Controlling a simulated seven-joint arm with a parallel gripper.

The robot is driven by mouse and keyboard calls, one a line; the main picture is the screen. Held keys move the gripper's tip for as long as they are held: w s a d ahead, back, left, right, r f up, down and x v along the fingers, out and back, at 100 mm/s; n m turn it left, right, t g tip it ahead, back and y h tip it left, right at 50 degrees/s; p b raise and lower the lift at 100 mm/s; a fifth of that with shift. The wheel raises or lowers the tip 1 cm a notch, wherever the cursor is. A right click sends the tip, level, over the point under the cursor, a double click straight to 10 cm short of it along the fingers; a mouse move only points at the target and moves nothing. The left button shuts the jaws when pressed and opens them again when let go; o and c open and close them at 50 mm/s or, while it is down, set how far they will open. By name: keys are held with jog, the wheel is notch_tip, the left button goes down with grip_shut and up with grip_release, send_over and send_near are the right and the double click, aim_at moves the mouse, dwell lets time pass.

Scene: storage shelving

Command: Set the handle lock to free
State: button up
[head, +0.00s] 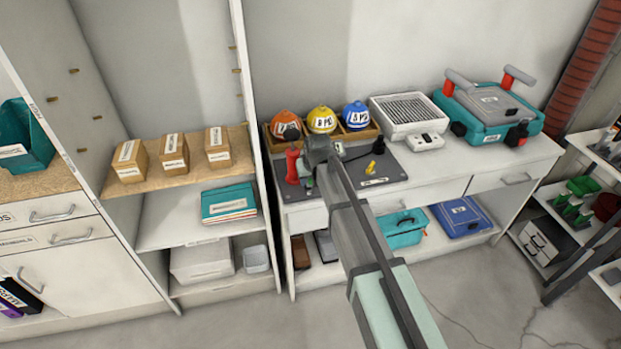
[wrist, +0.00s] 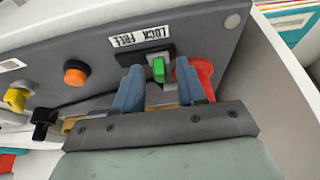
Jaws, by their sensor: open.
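The handle lock is a small green switch (wrist: 158,69) in a dark slot on the grey panel (wrist: 215,40). A white label (wrist: 140,36) with "LOCK" and "FREE" sits beside it, upside down in the wrist view. My gripper (wrist: 160,66) is open, with one blue finger on each side of the green switch; I cannot tell whether they touch it. A red handle (wrist: 203,78) is partly hidden behind the right finger. In the head view my gripper (head: 314,163) is over the left end of the panel (head: 390,170), next to the red handle (head: 291,165).
The panel also carries an orange button (wrist: 75,73), a yellow switch (wrist: 16,98) and a black knob (wrist: 42,122). Helmets in a wooden tray (head: 347,131), a white vented box (head: 408,113) and a teal case (head: 490,112) stand behind and right on the bench.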

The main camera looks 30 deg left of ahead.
jog(key=shift+c, duration=0.3)
grip_shut()
jog(key=shift+w+d, duration=1.35)
jog(key=shift+o, duration=0.3)
grip_release()
jog(key=shift+s+r, duration=0.1)
jog(key=shift+r, duration=0.05)
jog(key=v, duration=1.3)
jog(key=shift+r, duration=0.3)
